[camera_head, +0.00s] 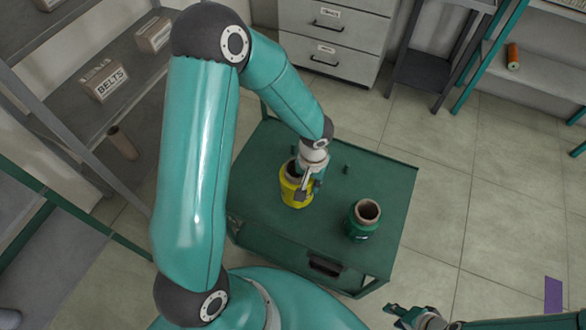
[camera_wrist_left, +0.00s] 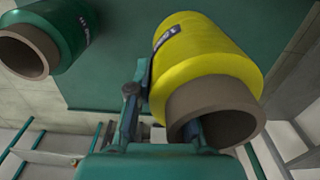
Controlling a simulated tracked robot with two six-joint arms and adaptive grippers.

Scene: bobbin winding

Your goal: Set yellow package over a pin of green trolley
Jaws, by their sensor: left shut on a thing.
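The yellow package (camera_head: 296,193) is a yellow spool on a brown tube, over the left part of the green trolley's top (camera_head: 290,235). My left gripper (camera_head: 307,183) is shut on its wall. In the left wrist view, one finger of the gripper (camera_wrist_left: 160,125) is outside the yellow package (camera_wrist_left: 205,55) and the other goes into its tube. I cannot tell whether the package touches the trolley or has a pin under it. A bare pin (camera_head: 346,169) stands further back. My right gripper (camera_head: 408,316) is near the bottom edge; its opening is unclear.
A green package (camera_head: 362,222) stands on the trolley's right part and also shows in the left wrist view (camera_wrist_left: 72,30). Shelves with boxes (camera_head: 106,82) are at the left. Drawers (camera_head: 330,45) stand behind.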

